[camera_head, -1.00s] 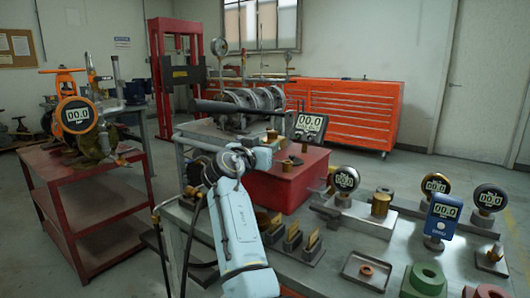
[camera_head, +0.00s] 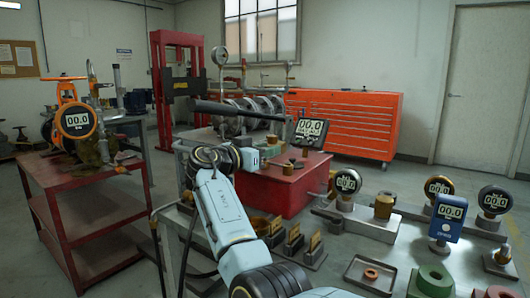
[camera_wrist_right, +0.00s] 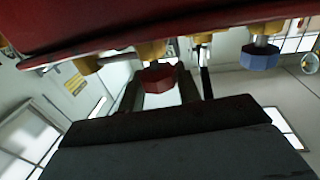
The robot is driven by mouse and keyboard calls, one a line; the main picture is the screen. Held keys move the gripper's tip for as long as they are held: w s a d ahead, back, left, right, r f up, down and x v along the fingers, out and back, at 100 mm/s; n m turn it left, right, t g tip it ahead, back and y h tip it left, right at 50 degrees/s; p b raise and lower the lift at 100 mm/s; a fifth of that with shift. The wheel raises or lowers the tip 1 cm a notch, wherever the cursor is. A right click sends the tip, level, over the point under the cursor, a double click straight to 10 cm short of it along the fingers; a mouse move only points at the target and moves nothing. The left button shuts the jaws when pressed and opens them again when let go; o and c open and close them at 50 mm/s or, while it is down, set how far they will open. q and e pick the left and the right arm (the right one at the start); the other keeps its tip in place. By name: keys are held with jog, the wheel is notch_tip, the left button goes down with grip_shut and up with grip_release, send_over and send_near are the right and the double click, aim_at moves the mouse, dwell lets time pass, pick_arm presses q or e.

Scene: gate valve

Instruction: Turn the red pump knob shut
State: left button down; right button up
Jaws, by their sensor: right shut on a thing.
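The red knob (camera_wrist_right: 160,77) is a small faceted cap on a brass fitting at the edge of a red body (camera_wrist_right: 90,22) in the right wrist view. My right gripper (camera_wrist_right: 160,92) reaches it from below in that view, with dark fingers beside it, and is shut on it. The fingertip contact is partly hidden. In the head view my right gripper (camera_head: 270,150) is at the back left of the red box (camera_head: 300,190), small and partly hidden by my arm. I cannot make out the red knob there. My left gripper is out of view.
A blue knob (camera_wrist_right: 260,58) sits on another brass fitting to the right in the wrist view. Gauges (camera_head: 347,181), a blue meter (camera_head: 447,220) and a tray (camera_head: 368,290) occupy the bench's right side.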

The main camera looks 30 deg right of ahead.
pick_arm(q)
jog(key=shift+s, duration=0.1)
pick_arm(e)
jog(key=shift+d+m+g, duration=0.1)
jog(key=shift+m+g, duration=0.6)
jog(key=shift+g, duration=0.4)
jog(key=o, duration=1)
jog(key=shift+c, duration=0.2)
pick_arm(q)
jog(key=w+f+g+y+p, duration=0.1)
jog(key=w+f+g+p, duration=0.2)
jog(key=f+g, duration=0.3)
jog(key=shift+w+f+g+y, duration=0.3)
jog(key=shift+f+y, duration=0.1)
pick_arm(e)
jog(key=s+a, duration=0.1)
jog(key=a, duration=1.2)
jog(key=shift+s+a, duration=0.15)
jog(key=shift+s, duration=0.25)
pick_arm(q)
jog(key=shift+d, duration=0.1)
